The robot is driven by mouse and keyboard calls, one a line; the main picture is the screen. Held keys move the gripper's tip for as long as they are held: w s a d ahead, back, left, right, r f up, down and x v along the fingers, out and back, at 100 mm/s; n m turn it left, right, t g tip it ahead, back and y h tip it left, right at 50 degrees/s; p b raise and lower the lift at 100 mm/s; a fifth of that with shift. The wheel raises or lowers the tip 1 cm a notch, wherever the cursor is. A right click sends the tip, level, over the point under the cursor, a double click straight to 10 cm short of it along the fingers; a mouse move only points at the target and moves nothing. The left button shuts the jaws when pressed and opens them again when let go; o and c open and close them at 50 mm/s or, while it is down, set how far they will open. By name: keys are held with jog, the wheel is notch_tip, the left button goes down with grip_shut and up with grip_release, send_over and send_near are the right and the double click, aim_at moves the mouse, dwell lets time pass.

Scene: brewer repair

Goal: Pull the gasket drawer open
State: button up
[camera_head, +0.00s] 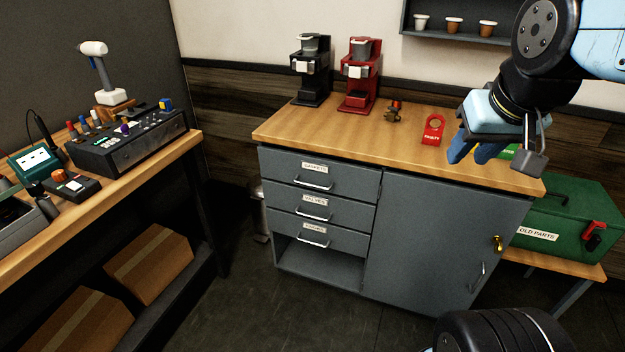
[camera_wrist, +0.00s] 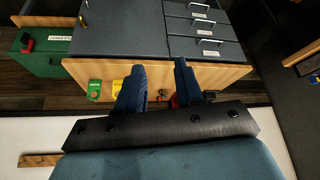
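The gasket drawer (camera_head: 340,178) is the top one of three grey drawers in the cabinet. It is closed, with a white label and a silver bar handle (camera_head: 311,185). It also shows upside down in the wrist view (camera_wrist: 229,51), right of the fingers. My gripper (camera_head: 472,153) is above the right part of the wooden top, well to the right of the drawer and apart from it. In the wrist view my gripper (camera_wrist: 157,80) has its two blue fingers spread, with nothing held between them.
A workbench (camera_head: 150,160) is at left, a green box (camera_head: 575,215) at right. The floor before the drawers is clear.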

aim_at(313, 186)
jog(key=w+a+f+m+t+y, duration=0.1)
jog(key=w+a+f+m+t, duration=0.3)
jog(key=w, duration=0.6)
jog(key=w+a+f+g, duration=0.1)
jog(key=w+f, duration=0.5)
jog(key=w, duration=0.4)
jog(key=w+a+f+m+t+y, duration=0.1)
jog(key=w+a+f+m+t, duration=0.3)
jog(key=w, duration=0.7)
jog(key=w+a+f+m+y, duration=0.1)
jog(key=w+a+f, duration=0.2)
jog(key=f, duration=0.4)
jog(key=w+a+f+y, duration=0.2)
jog(key=a+f, duration=0.1)
jog(key=f, duration=0.5)
jog(key=s+a+f+m+t+y, duration=0.1)
jog(key=a+f+m, duration=0.15)
jog(key=f, duration=0.35)
jog(key=s+a+f+m+t+y, duration=0.1)
jog(key=s+f+m, duration=0.15)
jog(key=f, duration=0.35)
jog(key=shift+m, duration=0.3)
jog(key=x, duration=1.4)
jog(key=shift+w+a+r, duration=0.15)
jog(key=shift+w+r, duration=0.15)
jog(key=shift+r, duration=0.05)
jog(key=shift+c, duration=0.4)
